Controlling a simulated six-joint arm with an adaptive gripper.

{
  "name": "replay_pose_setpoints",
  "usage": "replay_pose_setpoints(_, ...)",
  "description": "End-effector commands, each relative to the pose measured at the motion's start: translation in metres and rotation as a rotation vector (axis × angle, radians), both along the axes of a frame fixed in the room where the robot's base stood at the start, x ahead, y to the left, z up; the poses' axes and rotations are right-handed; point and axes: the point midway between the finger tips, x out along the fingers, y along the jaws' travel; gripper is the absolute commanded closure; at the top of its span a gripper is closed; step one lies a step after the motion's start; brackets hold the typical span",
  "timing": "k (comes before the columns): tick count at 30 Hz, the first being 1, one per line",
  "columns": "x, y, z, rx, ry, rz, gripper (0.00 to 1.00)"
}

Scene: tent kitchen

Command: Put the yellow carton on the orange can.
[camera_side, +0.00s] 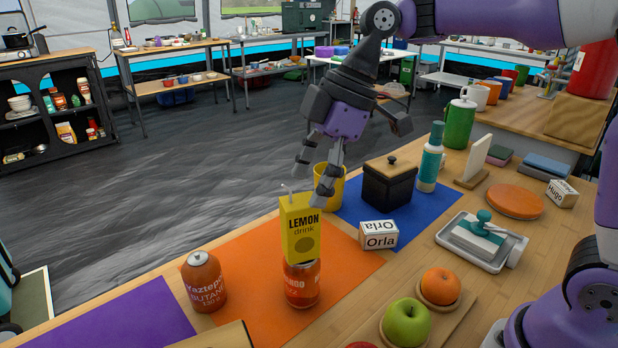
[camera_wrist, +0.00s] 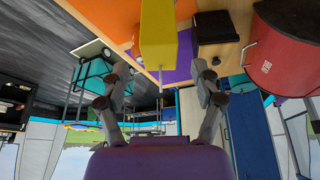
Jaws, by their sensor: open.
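The yellow carton (camera_side: 300,225), marked "LEMON drink" and with a straw on top, stands upright on the orange can (camera_side: 301,288). The carton's base appears to rest on the can's top. The can stands on the orange mat (camera_side: 350,270). My gripper (camera_side: 311,182) is open and empty, just above the carton's top, with its fingers pointing down. In the wrist view the carton (camera_wrist: 158,35) shows at the top centre, beyond the spread fingertips and apart from them. The orange can cannot be made out in the wrist view.
A butane canister (camera_side: 204,282) stands left of the can. A yellow cup (camera_side: 329,186) is close behind the carton. A white "Orla" block (camera_side: 379,235) and a dark lidded box (camera_side: 388,184) stand to the right. A green apple (camera_side: 407,322) is in front.

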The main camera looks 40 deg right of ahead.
Motion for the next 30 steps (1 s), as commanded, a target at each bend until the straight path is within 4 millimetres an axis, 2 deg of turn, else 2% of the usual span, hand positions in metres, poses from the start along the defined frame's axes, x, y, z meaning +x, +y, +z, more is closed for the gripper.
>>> replay_pose_setpoints(3,-0.002,-0.009,0.023,0.002,-0.003,-0.003,0.26)
replay_pose_setpoints(6,-0.004,-0.013,0.036,0.004,-0.003,-0.002,0.26)
replay_pose_setpoints(15,-0.008,-0.021,0.054,0.002,0.0,-0.001,0.26)
replay_pose_setpoints(19,-0.014,-0.018,0.058,0.021,0.004,-0.067,0.26)
replay_pose_setpoints(23,-0.031,-0.014,0.059,0.082,0.014,-0.303,0.26)
replay_pose_setpoints(25,-0.043,-0.021,0.051,0.109,0.012,-0.479,0.26)
replay_pose_setpoints(30,-0.076,-0.062,0.012,0.115,-0.026,-0.88,0.26)
